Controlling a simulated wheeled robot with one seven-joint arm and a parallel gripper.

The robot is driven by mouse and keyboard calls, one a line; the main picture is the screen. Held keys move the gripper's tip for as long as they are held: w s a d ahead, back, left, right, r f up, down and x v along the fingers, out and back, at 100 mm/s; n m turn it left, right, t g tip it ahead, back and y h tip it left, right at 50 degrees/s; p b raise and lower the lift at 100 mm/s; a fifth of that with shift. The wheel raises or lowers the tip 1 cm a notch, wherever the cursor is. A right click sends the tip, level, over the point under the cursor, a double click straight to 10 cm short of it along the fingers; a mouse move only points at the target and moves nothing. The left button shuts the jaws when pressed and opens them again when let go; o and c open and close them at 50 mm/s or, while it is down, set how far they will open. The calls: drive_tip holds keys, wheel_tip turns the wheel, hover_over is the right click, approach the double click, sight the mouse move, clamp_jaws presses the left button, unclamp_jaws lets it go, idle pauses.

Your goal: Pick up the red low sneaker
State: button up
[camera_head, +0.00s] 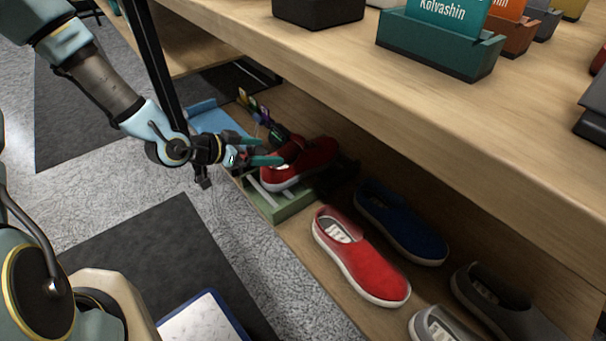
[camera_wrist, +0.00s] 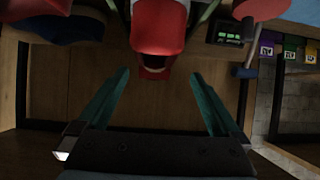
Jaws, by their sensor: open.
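A red sneaker (camera_head: 305,165) with a white sole sits on a low green stand (camera_head: 283,206) on the lower shelf. In the wrist view, the end of a red shoe (camera_wrist: 158,28) with a pale sole edge shows at the top centre, ahead of the fingers. My gripper (camera_head: 273,152) is at the sneaker's left end in the head view, with its teal fingers pointing towards it. The gripper (camera_wrist: 160,76) is open, and the space between the fingertips looks empty. A second red shoe, a slip-on (camera_head: 358,255), lies nearer on the shelf.
A blue shoe (camera_head: 402,222) and grey shoes (camera_head: 505,305) share the lower shelf. The wooden tabletop (camera_head: 430,120) overhangs it closely. Coloured tags (camera_head: 262,110) stand behind the sneaker, near a blue surface (camera_head: 215,118). The carpet on the left is open.

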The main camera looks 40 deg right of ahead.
approach(298, 149)
drive_tip(key=shift+s+d+f+b, duration=0.25)
drive_tip(key=shift+s+d, duration=0.1)
drive_tip(key=shift+s, duration=0.1)
drive_tip(key=shift+s+d+f+b, duration=0.15)
drive_tip(key=shift+s+d+b, duration=0.05)
drive_tip(key=shift+s+d, duration=0.2)
drive_tip(key=shift+r+b+x, duration=0.15)
drive_tip(key=shift+b+x, duration=0.25)
drive_tip(key=shift+x, duration=1.15)
drive_tip(key=shift+r+b+x, duration=0.15)
drive_tip(key=shift+b+x, duration=0.25)
drive_tip(key=shift+x, duration=1.15)
drive_tip(key=shift+s+d, duration=0.1)
drive_tip(key=shift+d, duration=0.15)
drive_tip(key=c, duration=1.4)
